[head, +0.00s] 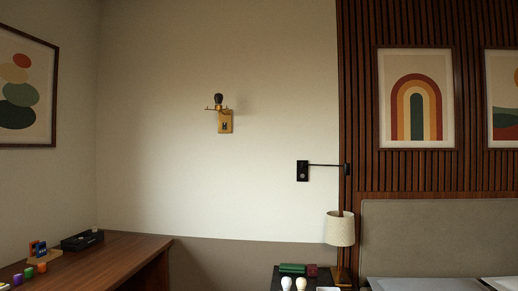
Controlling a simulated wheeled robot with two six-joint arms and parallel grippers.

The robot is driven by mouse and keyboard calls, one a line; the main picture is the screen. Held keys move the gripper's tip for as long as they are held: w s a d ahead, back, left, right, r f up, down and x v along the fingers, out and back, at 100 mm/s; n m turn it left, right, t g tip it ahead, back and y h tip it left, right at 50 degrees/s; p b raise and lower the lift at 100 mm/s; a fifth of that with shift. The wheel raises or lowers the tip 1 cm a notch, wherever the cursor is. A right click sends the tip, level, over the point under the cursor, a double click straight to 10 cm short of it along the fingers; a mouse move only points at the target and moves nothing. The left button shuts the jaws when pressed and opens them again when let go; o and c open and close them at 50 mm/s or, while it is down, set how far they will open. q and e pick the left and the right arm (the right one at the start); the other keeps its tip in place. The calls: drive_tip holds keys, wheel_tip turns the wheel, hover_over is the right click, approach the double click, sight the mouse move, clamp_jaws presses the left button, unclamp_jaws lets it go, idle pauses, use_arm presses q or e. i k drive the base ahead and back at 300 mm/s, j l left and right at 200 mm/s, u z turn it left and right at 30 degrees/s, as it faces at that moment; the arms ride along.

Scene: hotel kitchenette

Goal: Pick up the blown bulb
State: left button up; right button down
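A dark, blackened bulb (218,99) stands upright in a brass wall sconce (226,122) on the pale wall, left of the middle in the head view. It looks like the blown bulb. Two white bulbs (287,283) (301,284) show at the bottom edge, at the nightstand; their lower parts are cut off. Neither of my grippers shows in this view.
A wooden desk (125,255) at the lower left holds a black tray (82,240) and small coloured items. A nightstand (275,275) carries green and dark red boxes. A lamp (340,229) and a bed headboard (430,235) are at right. A black wall fixture (302,171) has an arm reaching right.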

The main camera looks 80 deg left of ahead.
sight(219, 98)
drive_tip(key=u, duration=2.8)
